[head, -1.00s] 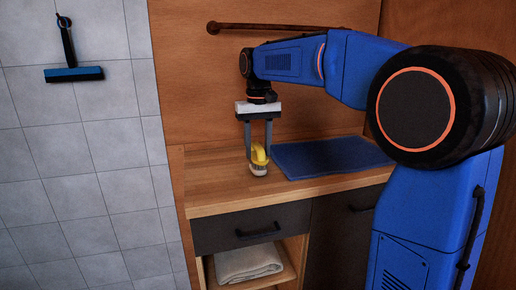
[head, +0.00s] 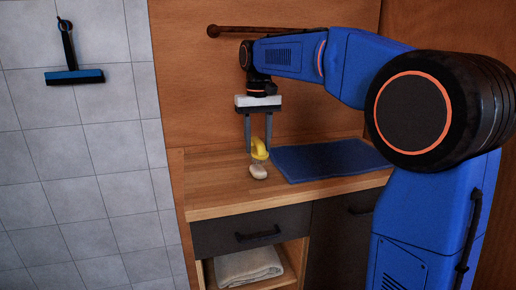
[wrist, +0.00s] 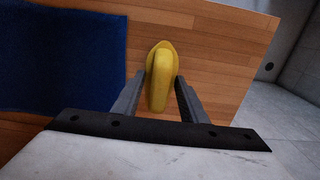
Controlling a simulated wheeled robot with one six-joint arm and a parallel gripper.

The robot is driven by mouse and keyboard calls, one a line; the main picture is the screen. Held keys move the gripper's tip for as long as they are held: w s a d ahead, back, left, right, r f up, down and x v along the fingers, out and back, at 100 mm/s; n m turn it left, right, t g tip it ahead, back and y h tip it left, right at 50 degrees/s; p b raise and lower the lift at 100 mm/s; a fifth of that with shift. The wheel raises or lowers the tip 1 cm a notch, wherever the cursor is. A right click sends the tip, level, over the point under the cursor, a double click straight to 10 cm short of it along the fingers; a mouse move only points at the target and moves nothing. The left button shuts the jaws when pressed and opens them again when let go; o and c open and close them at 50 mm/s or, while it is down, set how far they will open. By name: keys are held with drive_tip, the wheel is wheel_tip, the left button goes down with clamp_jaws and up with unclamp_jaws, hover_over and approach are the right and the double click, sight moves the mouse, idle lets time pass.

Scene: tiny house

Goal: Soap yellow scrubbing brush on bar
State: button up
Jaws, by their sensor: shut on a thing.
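My gripper (head: 258,149) is shut on the yellow scrubbing brush (head: 259,147) and holds it above the wooden counter. In the wrist view the brush (wrist: 161,75) sits between the two fingers (wrist: 158,88), its long side pointing away from the wrist. A pale soap bar (head: 258,171) lies on the counter just below the brush. There seems to be a small gap between them. The brush hides the bar in the wrist view, and the bristles are hard to make out.
A blue mat (head: 328,160) lies on the counter (head: 215,188) to the right of the brush. A brown rail (head: 270,28) is on the wall behind the arm. A blue squeegee (head: 74,75) hangs on the tiled wall. A folded towel (head: 247,266) lies on the shelf below.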

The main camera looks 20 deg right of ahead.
sight(259, 140)
drive_tip(key=shift+r, duration=2.1)
drive_tip(key=shift+f, duration=3.35)
drive_tip(key=shift+f, duration=0.2)
drive_tip(key=shift+c, duration=0.4)
drive_tip(key=shift+r, duration=3.45)
drive_tip(key=shift+d, duration=0.1)
